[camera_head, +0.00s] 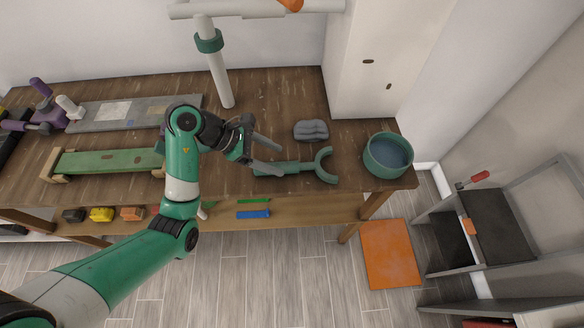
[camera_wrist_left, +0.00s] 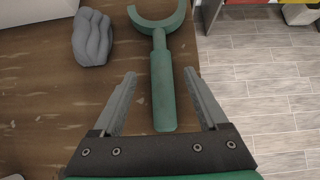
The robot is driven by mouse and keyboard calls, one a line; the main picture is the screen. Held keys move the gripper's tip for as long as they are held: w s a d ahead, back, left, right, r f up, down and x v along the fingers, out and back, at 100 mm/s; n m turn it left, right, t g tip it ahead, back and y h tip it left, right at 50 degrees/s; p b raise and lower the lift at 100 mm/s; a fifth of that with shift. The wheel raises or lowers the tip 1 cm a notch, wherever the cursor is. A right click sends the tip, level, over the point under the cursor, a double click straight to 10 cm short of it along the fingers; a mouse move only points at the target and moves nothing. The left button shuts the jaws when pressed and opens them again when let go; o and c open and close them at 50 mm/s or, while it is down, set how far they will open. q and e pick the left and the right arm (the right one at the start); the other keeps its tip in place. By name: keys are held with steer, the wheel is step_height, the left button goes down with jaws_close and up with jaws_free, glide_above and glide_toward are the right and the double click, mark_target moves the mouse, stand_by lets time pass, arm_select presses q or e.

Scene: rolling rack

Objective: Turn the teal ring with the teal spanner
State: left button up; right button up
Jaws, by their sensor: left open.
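The teal spanner (camera_head: 297,167) lies flat on the wooden workbench near its front edge, its C-shaped head pointing right. In the left wrist view the spanner (camera_wrist_left: 162,85) lies with its handle between the fingers and its head beyond them. My left gripper (camera_head: 272,159) is open, its fingers on either side of the handle end; I see no contact with the handle. The teal ring (camera_head: 209,42) is around a white upright post at the back of the bench. My right gripper is not in view.
A grey lumpy block (camera_head: 311,130) lies just behind the spanner. A teal bowl (camera_head: 388,155) stands at the bench's right end. A white cabinet (camera_head: 375,60) stands at the back right. A green board (camera_head: 108,161) is at left.

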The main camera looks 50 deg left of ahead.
mark_target(287, 165)
arm_select(q)
steer(key=x, duration=0.5)
steer(key=shift+d+f+b, duration=0.1)
steer(key=shift+f+b, duration=0.05)
steer(key=shift+b, duration=0.25)
steer(key=shift+s, duration=0.1)
jaws_close()
